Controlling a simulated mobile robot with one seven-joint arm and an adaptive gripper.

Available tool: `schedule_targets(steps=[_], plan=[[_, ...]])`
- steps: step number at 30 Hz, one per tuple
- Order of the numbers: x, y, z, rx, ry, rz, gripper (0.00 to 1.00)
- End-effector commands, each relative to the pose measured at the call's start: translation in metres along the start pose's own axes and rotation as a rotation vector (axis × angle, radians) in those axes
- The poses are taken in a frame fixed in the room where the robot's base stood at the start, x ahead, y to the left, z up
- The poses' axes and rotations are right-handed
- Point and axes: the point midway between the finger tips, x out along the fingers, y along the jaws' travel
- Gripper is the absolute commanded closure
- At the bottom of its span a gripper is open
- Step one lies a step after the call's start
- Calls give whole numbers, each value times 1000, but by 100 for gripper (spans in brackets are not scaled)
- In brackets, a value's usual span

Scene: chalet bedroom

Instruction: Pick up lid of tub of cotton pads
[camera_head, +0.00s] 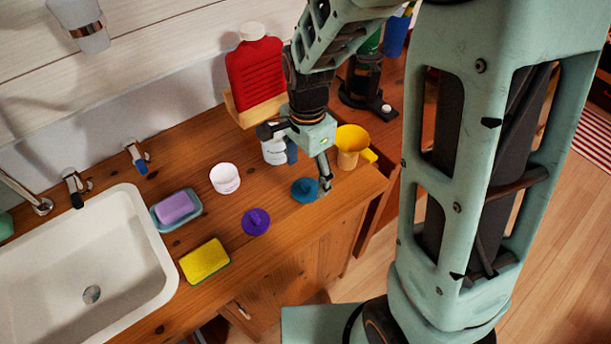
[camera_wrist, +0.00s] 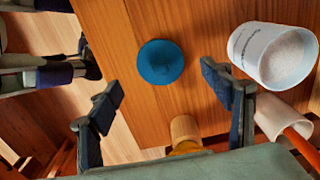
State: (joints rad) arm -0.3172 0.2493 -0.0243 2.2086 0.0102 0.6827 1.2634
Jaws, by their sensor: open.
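A round teal-blue lid (camera_head: 305,190) lies flat on the wooden counter near its right front edge. It also shows in the wrist view (camera_wrist: 160,62). A purple lid with a raised grip (camera_head: 256,221) lies to its left. I cannot tell which lid belongs to the cotton pads. A white labelled tub (camera_wrist: 275,52), open with pale contents, is right of the blue lid in the wrist view; in the head view it is partly hidden behind my gripper. My gripper (camera_head: 308,168) is open and empty above the counter, close to the blue lid; its fingers (camera_wrist: 161,88) are spread apart.
A small white tub (camera_head: 225,179), a purple soap on a dish (camera_head: 174,208) and a yellow sponge (camera_head: 205,261) stand left, beside the sink (camera_head: 90,250). A yellow mug (camera_head: 352,146) is close right of my gripper. A red bottle (camera_head: 256,75) stands behind.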

Motion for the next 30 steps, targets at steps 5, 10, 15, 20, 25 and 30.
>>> schedule_targets(steps=[5, 10, 15, 20, 25, 30], plan=[[28, 1, 3, -1, -2, 6, 28], [42, 0, 2, -1, -1, 2, 28], [44, 0, 2, -1, 0, 0, 28], [44, 0, 2, -1, 0, 1, 35], [43, 0, 2, -1, 0, 1, 54], [43, 0, 2, -1, 0, 1, 62]])
